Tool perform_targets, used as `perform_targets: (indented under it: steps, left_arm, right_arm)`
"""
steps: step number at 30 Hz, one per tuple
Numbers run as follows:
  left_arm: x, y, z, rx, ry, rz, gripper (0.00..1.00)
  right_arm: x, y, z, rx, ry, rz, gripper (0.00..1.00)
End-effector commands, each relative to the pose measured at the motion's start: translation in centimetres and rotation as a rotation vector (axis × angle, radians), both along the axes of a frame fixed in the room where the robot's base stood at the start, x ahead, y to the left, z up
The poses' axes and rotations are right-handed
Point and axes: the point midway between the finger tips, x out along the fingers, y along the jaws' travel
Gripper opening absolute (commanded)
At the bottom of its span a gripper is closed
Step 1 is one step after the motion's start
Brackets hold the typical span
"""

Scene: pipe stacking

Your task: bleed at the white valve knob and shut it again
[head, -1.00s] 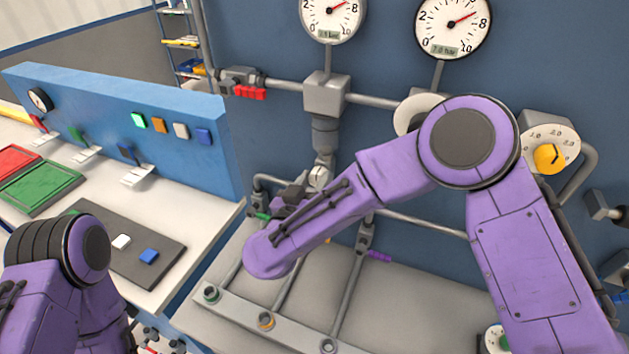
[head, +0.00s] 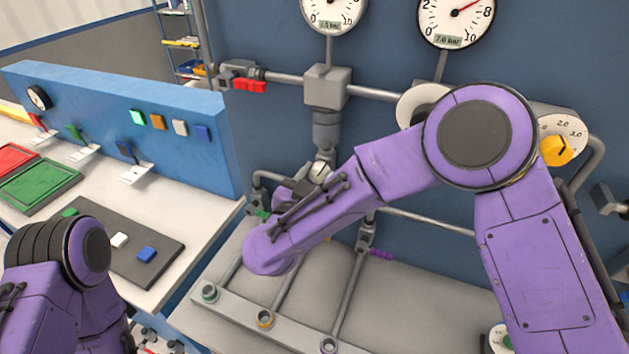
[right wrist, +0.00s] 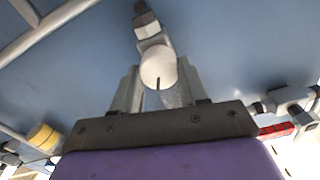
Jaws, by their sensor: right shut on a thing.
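The white valve knob (head: 320,171) is on the fitting below the grey pipe block in the head view. In the right wrist view the same knob (right wrist: 157,66) is a round white disc with a dark mark at its lower edge, which points toward my gripper. My right gripper (right wrist: 156,92) has one finger on each side of the knob and is shut on it. In the head view my purple right forearm hides most of this gripper (head: 304,184). My left arm shows at the lower left, but its gripper is out of view.
Two round gauges (head: 456,20) are above on the blue wall; the left one (head: 332,10) is cut off by the frame. A red lever (head: 249,86), a yellow knob (head: 555,150) and several pipes surround the work area. A control bench (head: 190,205) with coloured buttons stands at left.

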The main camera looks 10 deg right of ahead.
Motion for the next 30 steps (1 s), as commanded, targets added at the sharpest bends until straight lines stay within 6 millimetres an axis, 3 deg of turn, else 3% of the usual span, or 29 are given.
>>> perform_targets:
  steps: [30]
  left_arm:
    - [0.0,0.0,-7.5,0.0,0.0,0.0,0.43]
  right_arm:
    - [-0.1,-0.2,-0.5,0.762,-0.514,0.006,0.13]
